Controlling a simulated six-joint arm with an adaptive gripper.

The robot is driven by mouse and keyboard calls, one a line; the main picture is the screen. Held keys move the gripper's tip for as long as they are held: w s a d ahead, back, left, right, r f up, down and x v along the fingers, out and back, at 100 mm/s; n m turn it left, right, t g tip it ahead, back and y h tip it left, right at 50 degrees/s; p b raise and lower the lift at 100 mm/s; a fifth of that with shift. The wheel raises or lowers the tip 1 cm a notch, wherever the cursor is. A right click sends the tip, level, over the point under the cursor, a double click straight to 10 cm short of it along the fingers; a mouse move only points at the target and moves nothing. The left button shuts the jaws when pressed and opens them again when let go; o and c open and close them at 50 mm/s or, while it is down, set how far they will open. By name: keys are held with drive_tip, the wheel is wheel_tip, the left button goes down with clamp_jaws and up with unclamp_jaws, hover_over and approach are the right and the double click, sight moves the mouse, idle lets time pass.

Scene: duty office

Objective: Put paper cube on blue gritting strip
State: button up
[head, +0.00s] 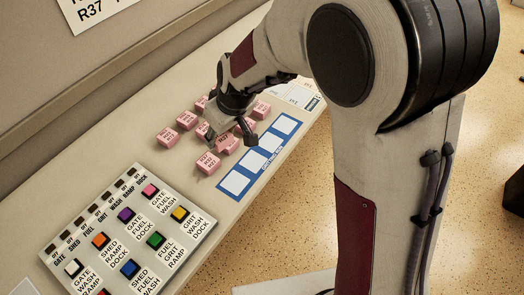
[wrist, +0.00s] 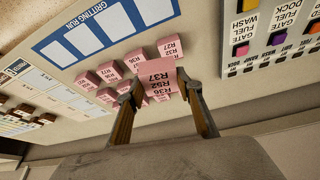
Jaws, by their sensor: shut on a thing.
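My gripper (head: 229,134) is shut on a pink paper cube (wrist: 158,76), with one finger on each side of it in the wrist view. The cube's printed face seems to read R37, R52, R36. In the head view the held cube (head: 228,144) is partly hidden by the fingers. It appears to be above the table, among other pink cubes. The blue gritting strip (head: 272,160) lies flat to the right of the gripper, with white squares that look empty. It also shows in the wrist view (wrist: 83,23), beyond the cubes.
Several similar pink cubes (head: 187,120) stand close around the gripper. A panel of coloured buttons (head: 117,222) lies at the front left of the table. A printed chart (head: 302,97) lies beyond the strip. A wall panel (head: 70,60) borders the table at the left.

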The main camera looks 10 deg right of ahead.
drive_tip(key=s+d+f+n, duration=0.1)
drive_tip(key=s+d+f, duration=0.1)
drive_tip(key=s, duration=0.3)
drive_tip(key=shift+s+d+f+n, duration=0.2)
drive_tip(key=shift+n, duration=0.2)
drive_tip(key=shift+y, duration=0.3)
drive_tip(key=shift+f, duration=3.25)
drive_tip(key=shift+f, duration=0.1)
drive_tip(key=shift+f, duration=1.6)
drive_tip(key=shift+f, duration=0.2)
